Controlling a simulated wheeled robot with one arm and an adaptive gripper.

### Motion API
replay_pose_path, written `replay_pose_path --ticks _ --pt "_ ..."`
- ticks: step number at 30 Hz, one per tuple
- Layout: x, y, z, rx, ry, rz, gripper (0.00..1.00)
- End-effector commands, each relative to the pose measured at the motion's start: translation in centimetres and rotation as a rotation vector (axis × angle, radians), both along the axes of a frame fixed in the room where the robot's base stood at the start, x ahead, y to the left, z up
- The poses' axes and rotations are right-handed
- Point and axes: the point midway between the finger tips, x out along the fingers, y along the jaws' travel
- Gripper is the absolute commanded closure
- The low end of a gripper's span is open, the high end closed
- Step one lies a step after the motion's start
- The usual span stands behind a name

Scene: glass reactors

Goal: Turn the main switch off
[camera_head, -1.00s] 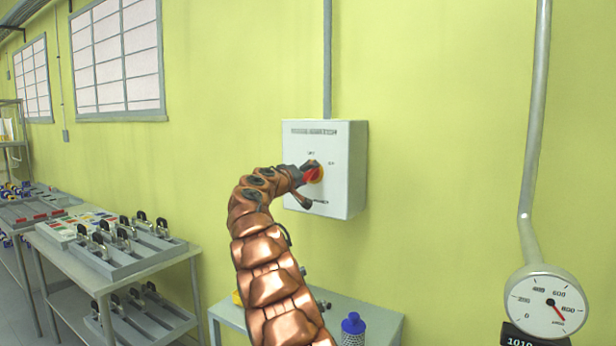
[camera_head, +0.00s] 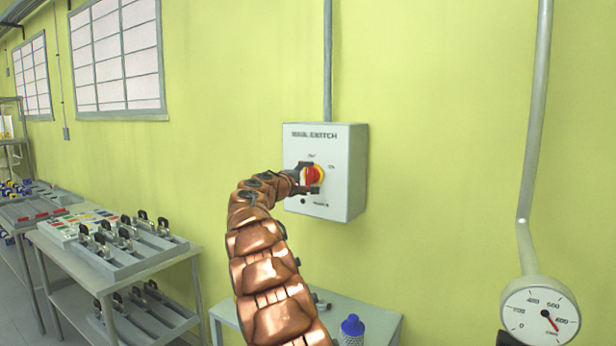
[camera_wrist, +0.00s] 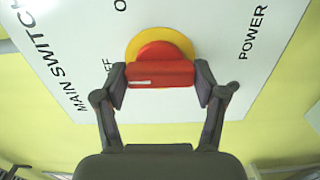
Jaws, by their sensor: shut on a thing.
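The main switch box (camera_head: 345,190) is a pale grey box on the yellow-green wall, labelled MAIN SWITCH. On its front is a red rotary handle (camera_head: 311,176) on a yellow disc (camera_head: 320,173). In the wrist view the red handle (camera_wrist: 160,74) lies between the two dark fingers of my gripper (camera_wrist: 160,88), with the yellow disc (camera_wrist: 160,36) behind it. My gripper (camera_head: 306,178) is shut on the handle, one finger at each end. An OFF label and a POWER label (camera_wrist: 253,32) show beside the disc; the OFF label is partly hidden.
A grey table (camera_head: 375,320) with a blue-capped bottle (camera_head: 352,328) stands below the box. A cart (camera_head: 150,266) with several padlocks is at the left. A pressure gauge (camera_head: 540,311) on a pipe is at the right. The wall around the box is clear.

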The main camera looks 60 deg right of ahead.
Motion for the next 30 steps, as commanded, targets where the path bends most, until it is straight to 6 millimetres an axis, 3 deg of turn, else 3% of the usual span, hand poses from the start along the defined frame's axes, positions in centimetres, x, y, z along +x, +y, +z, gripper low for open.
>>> replay_pose_path --ticks 15,16,23,30 --pt "0.14 0.01 -0.45 0.005 0.021 0.001 0.65" --pt "0.14 0.02 -0.44 0.005 0.021 0.001 0.28" --pt "0.08 -0.02 -0.28 0.002 0.019 0.001 0.05" --pt "0.02 -0.03 -0.12 0.000 0.018 0.000 0.05"
